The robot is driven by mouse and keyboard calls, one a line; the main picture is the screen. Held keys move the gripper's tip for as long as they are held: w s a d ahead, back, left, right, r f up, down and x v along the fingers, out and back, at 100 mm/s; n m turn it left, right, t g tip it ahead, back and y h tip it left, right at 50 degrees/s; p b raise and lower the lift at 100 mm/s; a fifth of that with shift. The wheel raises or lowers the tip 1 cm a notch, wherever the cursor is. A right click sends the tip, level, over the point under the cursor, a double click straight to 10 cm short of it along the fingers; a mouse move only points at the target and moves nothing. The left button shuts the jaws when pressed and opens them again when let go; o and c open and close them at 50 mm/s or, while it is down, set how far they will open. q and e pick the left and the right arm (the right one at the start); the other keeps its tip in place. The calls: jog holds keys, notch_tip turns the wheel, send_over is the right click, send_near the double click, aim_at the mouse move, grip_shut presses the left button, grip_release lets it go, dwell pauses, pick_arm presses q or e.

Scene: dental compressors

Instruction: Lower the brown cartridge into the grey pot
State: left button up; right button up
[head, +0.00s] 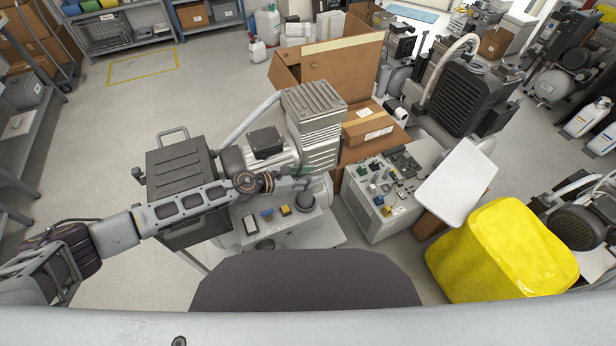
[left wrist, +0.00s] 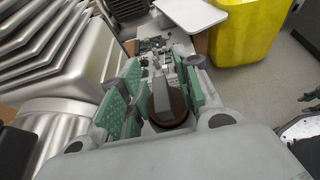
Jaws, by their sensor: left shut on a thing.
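My left gripper (head: 298,178) reaches in from the left, over the top panel of the front compressor. In the left wrist view its green-padded fingers (left wrist: 160,92) are closed around the brown cartridge (left wrist: 174,100), whose dark brown round body shows between them. In the head view the fingers hide the cartridge. The grey pot (head: 305,201) appears as a small grey cylinder on the panel, directly under the fingertips. I cannot tell whether the cartridge is above the pot's rim or partly inside it.
The ribbed silver compressor head (head: 314,110) stands close behind the gripper. Small coloured switches (head: 268,214) sit on the panel to the left of the pot. A grey control box (head: 385,190), a white board (head: 456,183) and a yellow bin (head: 500,250) stand to the right.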

pick_arm(q)
jog(key=shift+f, duration=0.15)
jog(key=o, duration=1.1)
jog(key=shift+r, duration=0.2)
jog(key=shift+r+p, duration=2.8)
jog(key=shift+r, duration=0.25)
jog(key=shift+f+b, duration=0.1)
jog(key=shift+b, duration=0.2)
jog(key=r+p, duration=0.2)
jog(key=d+r+p, duration=0.1)
jog(key=r+p, duration=0.2)
jog(key=shift+s+d+r, duration=0.1)
jog(key=shift+s+r, duration=0.05)
jog(key=shift+r, duration=0.2)
